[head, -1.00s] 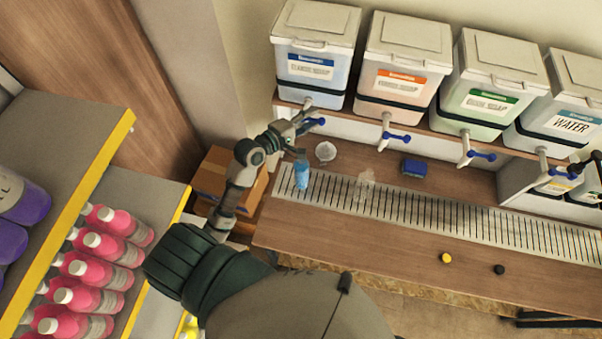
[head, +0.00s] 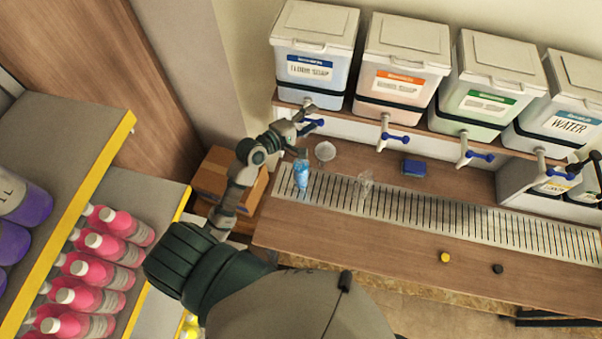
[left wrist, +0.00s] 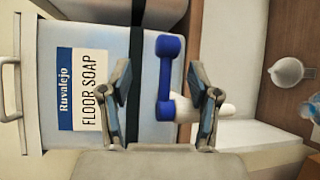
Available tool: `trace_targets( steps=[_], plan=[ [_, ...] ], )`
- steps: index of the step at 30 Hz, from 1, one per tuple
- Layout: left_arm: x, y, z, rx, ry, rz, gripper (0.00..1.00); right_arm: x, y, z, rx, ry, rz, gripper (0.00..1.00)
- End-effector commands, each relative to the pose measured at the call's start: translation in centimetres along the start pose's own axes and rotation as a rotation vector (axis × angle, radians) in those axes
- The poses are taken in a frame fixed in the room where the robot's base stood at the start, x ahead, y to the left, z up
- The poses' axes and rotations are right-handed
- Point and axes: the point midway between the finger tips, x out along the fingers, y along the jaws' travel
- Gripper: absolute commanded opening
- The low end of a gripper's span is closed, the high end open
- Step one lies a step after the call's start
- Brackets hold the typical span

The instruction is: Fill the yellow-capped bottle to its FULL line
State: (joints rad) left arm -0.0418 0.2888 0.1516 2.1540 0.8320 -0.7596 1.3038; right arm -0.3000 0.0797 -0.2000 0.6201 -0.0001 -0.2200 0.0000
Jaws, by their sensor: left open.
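My left gripper (head: 303,136) is open at the blue-handled tap (head: 314,121) of the floor soap drum (head: 313,68). In the left wrist view its fingers (left wrist: 160,92) stand on either side of the blue tap handle (left wrist: 166,75); I cannot tell if they touch it. A bottle with blue liquid (head: 301,174) stands upright on the slotted drain strip below this tap. A clear, empty-looking bottle (head: 364,186) stands further right. A yellow cap (head: 445,257) and a black cap (head: 498,269) lie on the counter. No FULL line is legible. Dark parts at the right edge may be my right gripper (head: 590,168).
Orange-labelled (head: 404,68), green-labelled (head: 488,90) and water (head: 566,108) drums stand along the shelf. A white funnel-like piece (head: 325,151) and a blue block (head: 414,167) lie behind the drain strip (head: 450,212). Pink bottles (head: 105,256) fill the left rack. The front counter is mostly clear.

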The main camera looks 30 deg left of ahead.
Motion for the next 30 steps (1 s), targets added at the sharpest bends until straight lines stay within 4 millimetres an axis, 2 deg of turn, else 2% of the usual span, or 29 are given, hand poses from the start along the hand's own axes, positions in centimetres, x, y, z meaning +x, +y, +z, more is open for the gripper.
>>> trace_targets(
  steps=[5, 21, 30],
  plan=[
    [-0.5, 0.1, 0.0, 0.000, 0.000, 0.000, 0.62, -0.2, 0.0, 0.0, 0.000, 0.000, 0.000, 0.40],
    [-3.9, 0.1, -0.1, 0.000, 0.001, -0.001, 0.62, -1.4, 0.0, -0.2, 0.000, 0.001, 0.000, 0.40],
    [-4.2, 0.1, -0.1, 0.000, 0.000, 0.001, 0.62, -1.4, 0.0, -0.2, 0.000, 0.001, 0.000, 0.40]
  ],
)
